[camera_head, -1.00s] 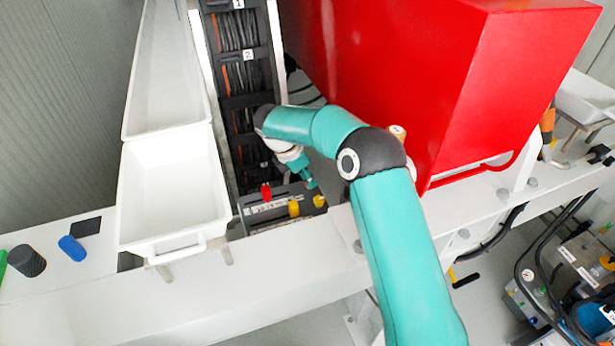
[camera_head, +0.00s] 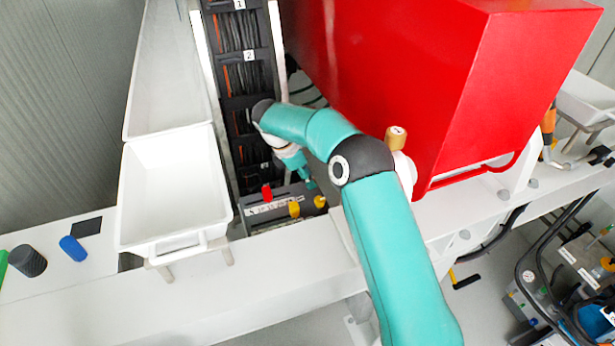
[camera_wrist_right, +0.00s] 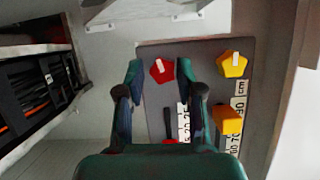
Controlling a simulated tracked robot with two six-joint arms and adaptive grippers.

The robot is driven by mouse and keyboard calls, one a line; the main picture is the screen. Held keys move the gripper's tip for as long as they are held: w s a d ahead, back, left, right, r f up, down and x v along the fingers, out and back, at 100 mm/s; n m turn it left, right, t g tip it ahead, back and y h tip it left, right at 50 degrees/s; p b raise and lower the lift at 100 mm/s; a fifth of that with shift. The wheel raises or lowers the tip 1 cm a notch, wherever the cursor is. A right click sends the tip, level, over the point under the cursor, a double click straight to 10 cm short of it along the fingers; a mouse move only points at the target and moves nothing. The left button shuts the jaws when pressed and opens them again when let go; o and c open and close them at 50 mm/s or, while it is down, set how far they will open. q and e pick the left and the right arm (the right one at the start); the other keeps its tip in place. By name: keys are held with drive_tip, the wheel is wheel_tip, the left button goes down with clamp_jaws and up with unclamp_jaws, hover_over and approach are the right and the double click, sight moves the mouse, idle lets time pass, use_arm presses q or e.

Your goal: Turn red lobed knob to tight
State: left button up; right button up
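The red lobed knob (camera_wrist_right: 161,70), with a pale pointer mark on top, sits on a grey panel (camera_wrist_right: 205,50) in the right wrist view. My right gripper (camera_wrist_right: 160,68) is open, with its fingertips on either side of the knob in that view. Small gaps show between each finger and the knob; I cannot tell how deep the fingers reach. In the head view my right gripper (camera_head: 309,181) is over the far side of the panel box, and I cannot make out the red knob there. My left gripper is not in view.
The panel also carries a red lever (camera_head: 267,193), a yellow lever (camera_head: 294,208) and a yellow lobed knob (camera_wrist_right: 232,65), close by. A white tray (camera_head: 222,190) stands left of the panel. A large red housing (camera_head: 470,90) rises at the right.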

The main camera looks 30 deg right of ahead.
drive_tip(key=shift+o, duration=0.9)
drive_tip(key=v, duration=1.1)
drive_tip(key=shift+a+r, duration=0.25)
drive_tip(key=shift+r, duration=0.1)
drive_tip(key=shift+w, duration=0.15)
drive_tip(key=s+a+r+n+t+b, duration=0.25)
drive_tip(key=s+r+n+b, duration=0.2)
drive_tip(key=n, duration=0.25)
drive_tip(key=x, duration=1.7)
drive_tip(key=shift+w+d+r, duration=0.1)
drive_tip(key=shift+w+d, duration=0.15)
drive_tip(key=shift+d, duration=0.2)
